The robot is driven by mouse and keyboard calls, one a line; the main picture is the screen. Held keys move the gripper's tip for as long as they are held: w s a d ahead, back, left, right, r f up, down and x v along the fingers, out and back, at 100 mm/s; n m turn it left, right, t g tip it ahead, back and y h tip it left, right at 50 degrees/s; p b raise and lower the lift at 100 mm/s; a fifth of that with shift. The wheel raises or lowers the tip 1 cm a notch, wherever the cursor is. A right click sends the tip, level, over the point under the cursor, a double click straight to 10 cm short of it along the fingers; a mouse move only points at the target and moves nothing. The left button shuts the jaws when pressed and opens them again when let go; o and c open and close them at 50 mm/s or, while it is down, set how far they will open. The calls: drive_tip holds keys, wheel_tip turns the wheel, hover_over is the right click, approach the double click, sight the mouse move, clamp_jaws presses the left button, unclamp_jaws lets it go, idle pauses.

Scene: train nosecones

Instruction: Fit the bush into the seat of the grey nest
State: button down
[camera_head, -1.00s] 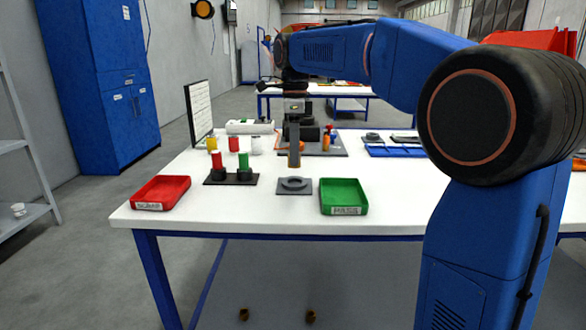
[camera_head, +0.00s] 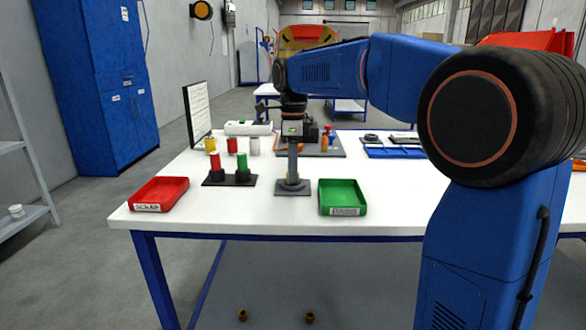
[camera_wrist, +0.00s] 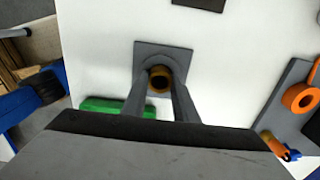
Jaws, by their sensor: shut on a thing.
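The bush (camera_wrist: 160,80) is a bronze-brown hollow ring, held between the two fingers of my gripper (camera_wrist: 160,92) in the wrist view. The grey nest (camera_wrist: 180,55) is a square plate with a round raised seat. The bush is over the seat in that view, and the fingers hide part of the seat's near side. In the head view my gripper (camera_head: 293,180) points straight down with its fingertips at the middle of the nest (camera_head: 304,190). The bush is hard to make out there, and I cannot tell how deep it sits.
A green tray (camera_head: 342,211) stands just right of the nest and a red tray (camera_head: 140,205) at the left. A black holder (camera_head: 213,181) with red and green pegs stands left of the nest. Coloured cylinders, a grey plate with orange parts and a blue tray (camera_head: 388,152) lie behind.

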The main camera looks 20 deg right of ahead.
drive_tip(key=shift+f, duration=0.2)
drive_tip(key=c, duration=1.4)
unclamp_jaws()
wheel_tip(320, 180, up, 13)
drive_tip(key=shift+r, duration=0.1)
